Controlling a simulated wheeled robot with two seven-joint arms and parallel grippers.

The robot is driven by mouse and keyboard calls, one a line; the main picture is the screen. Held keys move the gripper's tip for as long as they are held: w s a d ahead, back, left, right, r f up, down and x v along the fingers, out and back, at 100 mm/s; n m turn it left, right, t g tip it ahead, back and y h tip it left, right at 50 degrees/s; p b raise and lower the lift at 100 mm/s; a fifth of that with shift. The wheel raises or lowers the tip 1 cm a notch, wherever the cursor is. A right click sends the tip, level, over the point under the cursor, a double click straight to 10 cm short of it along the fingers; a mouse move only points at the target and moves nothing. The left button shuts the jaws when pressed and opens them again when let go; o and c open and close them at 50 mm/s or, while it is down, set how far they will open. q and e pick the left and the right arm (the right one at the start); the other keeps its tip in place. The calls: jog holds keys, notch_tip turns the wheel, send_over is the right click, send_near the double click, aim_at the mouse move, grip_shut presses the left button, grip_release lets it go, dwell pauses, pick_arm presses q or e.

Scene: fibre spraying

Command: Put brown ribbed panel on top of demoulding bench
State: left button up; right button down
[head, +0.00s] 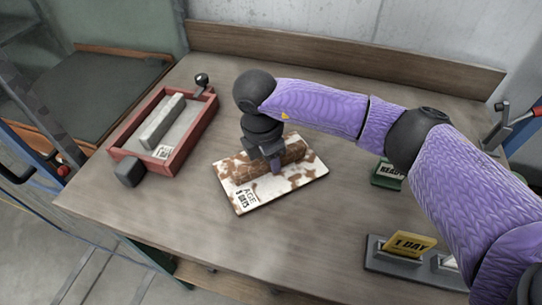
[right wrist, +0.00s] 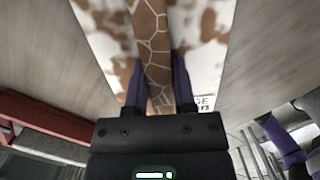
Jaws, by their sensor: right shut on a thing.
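The brown ribbed panel (head: 240,175) is a flat white board with brown mottling, a raised brown rib and an "AGE" label in days. It is over the middle of a wooden-topped bench (head: 330,225); I cannot tell whether it rests on it or hangs just above. My right gripper (head: 272,160) comes down from above and is shut on the rib. In the right wrist view, its purple fingers (right wrist: 160,90) straddle the panel's rib (right wrist: 153,45), which has pale crack-like lines. My left gripper is not in view.
A red-framed mould (head: 185,150) with a grey bar stands left of the panel. A yellow "1 DAY" sign (head: 409,244) on a grey base and a green "READY" sign (head: 388,175) stand to the right. A dark-topped table (head: 90,95) is at the far left. Bare bench lies in front.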

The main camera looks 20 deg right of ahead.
aim_at(262, 160)
jog(key=c, duration=0.9)
grip_release()
jog(key=shift+f, duration=0.15)
jog(key=o, duration=0.5)
jog(key=shift+c, duration=0.2)
pick_arm(q)
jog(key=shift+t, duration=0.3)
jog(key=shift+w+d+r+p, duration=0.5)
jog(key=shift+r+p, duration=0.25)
jog(key=shift+p, duration=0.05)
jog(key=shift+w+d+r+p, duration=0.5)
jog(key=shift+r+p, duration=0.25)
pick_arm(e)
notch_tip(262, 160, up, 12)
jog(key=a, duration=0.1)
jog(key=shift+s+a, duration=0.2)
jog(key=shift+a, duration=0.15)
